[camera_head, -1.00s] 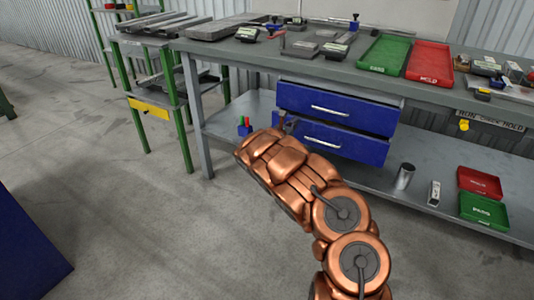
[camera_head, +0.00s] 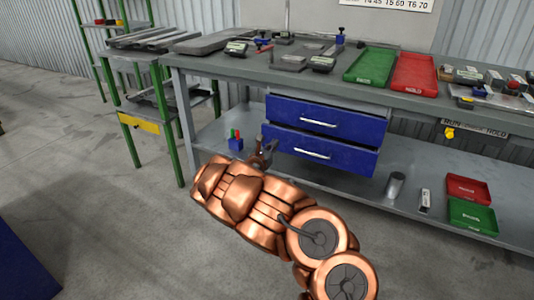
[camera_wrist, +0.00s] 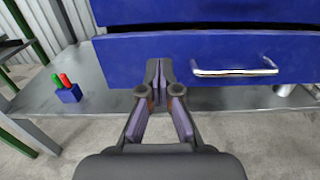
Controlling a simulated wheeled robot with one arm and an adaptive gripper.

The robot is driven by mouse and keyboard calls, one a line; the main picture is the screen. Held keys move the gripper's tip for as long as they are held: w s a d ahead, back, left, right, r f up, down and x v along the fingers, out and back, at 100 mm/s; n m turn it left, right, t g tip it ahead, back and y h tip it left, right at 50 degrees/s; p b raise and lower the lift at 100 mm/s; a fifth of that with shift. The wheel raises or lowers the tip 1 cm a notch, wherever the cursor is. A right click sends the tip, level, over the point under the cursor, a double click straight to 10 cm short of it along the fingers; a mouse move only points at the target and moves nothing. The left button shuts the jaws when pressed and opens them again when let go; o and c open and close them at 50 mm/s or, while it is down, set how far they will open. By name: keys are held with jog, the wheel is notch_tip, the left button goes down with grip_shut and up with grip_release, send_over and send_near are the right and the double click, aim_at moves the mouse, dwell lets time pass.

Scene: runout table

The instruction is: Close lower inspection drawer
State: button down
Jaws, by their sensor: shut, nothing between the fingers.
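The lower inspection drawer (camera_head: 345,157) is a blue drawer with a silver bar handle (camera_head: 313,154), under the worktop. Its front stands slightly forward of the upper drawer (camera_head: 350,122), with a narrow dark gap between them. In the wrist view the lower drawer front (camera_wrist: 125,62) fills the middle, with its handle (camera_wrist: 235,71) right of the fingers. My gripper (camera_wrist: 160,68) is shut and empty, its tips in front of the drawer face, left of the handle. In the head view my gripper (camera_head: 264,150) is at the drawer's left end. I cannot tell whether the tips touch it.
A blue holder (camera_head: 236,144) with red and green items stands on the lower shelf (camera_head: 390,212), left of the drawers. A metal cup (camera_head: 395,185) and red and green trays (camera_head: 472,216) are on the shelf at right. The floor in front is clear.

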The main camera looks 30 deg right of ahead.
jog(key=v, duration=0.5)
jog(key=c, duration=1.7)
grip_release()
jog(key=shift+s+f, duration=0.1)
jog(key=shift+c, duration=0.2)
jog(key=o, duration=0.5)
jog(key=s+d+f+m+g+b, duration=0.1)
jog(key=s+d+f, duration=0.1)
jog(key=d, duration=0.1)
jog(key=s+d+f+m+g+y+b, duration=0.1)
jog(key=s+d+f+g, duration=0.1)
jog(key=d, duration=0.1)
jog(key=s+d+f+m+g+y+b, duration=0.1)
jog(key=s+d+f+b, duration=0.1)
jog(key=d+f, duration=0.1)
jog(key=shift+s+d+f+m+g, duration=0.1)
jog(key=shift+s+d+m+g, duration=0.2)
jog(key=shift+d+g, duration=0.15)
jog(key=shift+o, duration=0.2)
jog(key=m+t+y+b, duration=0.7)
jog(key=t+y+b, duration=0.2)
jog(key=t+b, duration=0.45)
send_near(314, 155)
jog(key=w+r+g+b, duration=0.1)
jog(key=w+g+b, duration=0.1)
jog(key=w, duration=0.1)
jog(key=shift+b+x, duration=0.6)
jog(key=shift+x, duration=3.35)
